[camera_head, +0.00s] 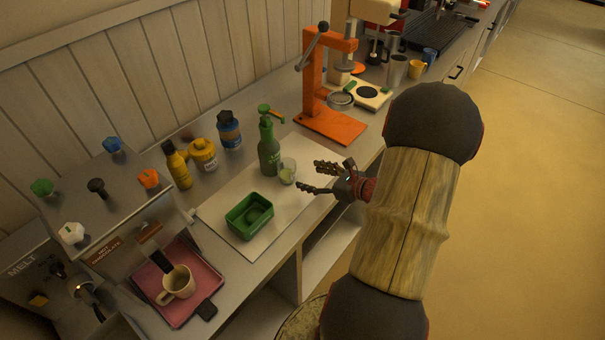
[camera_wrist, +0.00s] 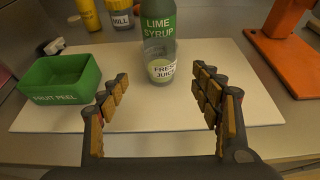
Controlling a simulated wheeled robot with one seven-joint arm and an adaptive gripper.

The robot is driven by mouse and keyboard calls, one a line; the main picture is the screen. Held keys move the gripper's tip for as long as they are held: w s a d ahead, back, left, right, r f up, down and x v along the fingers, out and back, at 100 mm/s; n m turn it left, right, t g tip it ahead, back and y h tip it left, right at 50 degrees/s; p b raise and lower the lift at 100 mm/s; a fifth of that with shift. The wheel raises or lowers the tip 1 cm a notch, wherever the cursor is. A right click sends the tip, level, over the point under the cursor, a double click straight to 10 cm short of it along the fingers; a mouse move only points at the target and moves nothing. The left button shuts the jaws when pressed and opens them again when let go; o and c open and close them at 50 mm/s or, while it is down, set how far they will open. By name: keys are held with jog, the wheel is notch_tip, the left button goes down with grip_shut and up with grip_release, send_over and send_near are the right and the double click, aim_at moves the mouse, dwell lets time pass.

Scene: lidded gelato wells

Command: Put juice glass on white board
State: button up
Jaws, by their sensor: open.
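The juice glass (camera_head: 287,172) is a small clear cup with pale green contents. It stands upright, appearing to be on the white board (camera_head: 222,212), beside the green lime syrup bottle (camera_head: 268,150). In the wrist view the juice glass (camera_wrist: 160,70), with a white label, stands directly in front of the bottle (camera_wrist: 158,22), and the white board (camera_wrist: 140,118) spreads beneath. My gripper (camera_head: 313,177) is open, its fingers pointing at the glass from the right. In the wrist view my gripper (camera_wrist: 161,76) has one finger on each side of the glass, apparently without contact.
A green fruit peel box (camera_head: 249,216) sits on the board's near left part. Yellow bottles (camera_head: 178,166) and a blue jar (camera_head: 229,130) stand behind. An orange press (camera_head: 330,122) is at the right. A mug (camera_head: 178,284) stands on a pink tray. The board's right part is bare.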

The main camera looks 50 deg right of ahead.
jog(key=shift+s+r, duration=0.1)
jog(key=shift+s, duration=0.1)
jog(key=shift+a+r, duration=0.1)
jog(key=w+a+r+n+g+y, duration=0.1)
jog(key=a+r+n+g+y, duration=0.3)
jog(key=a+n, duration=0.6)
jog(key=w+a+r+n+g+y, duration=0.1)
jog(key=a+r+n+g+y, duration=0.15)
jog(key=a+r+n, duration=0.7)
jog(key=s+a+r+n+h, duration=0.3)
jog(key=s+a+n, duration=0.3)
jog(key=n, duration=0.2)
jog(key=s+a+r+n+g+h, duration=0.1)
jog(key=s+a+r+n+h, duration=0.3)
jog(key=s+a+n, duration=0.2)
jog(key=shift+a+n, duration=0.15)
jog(key=shift+n, duration=0.7)
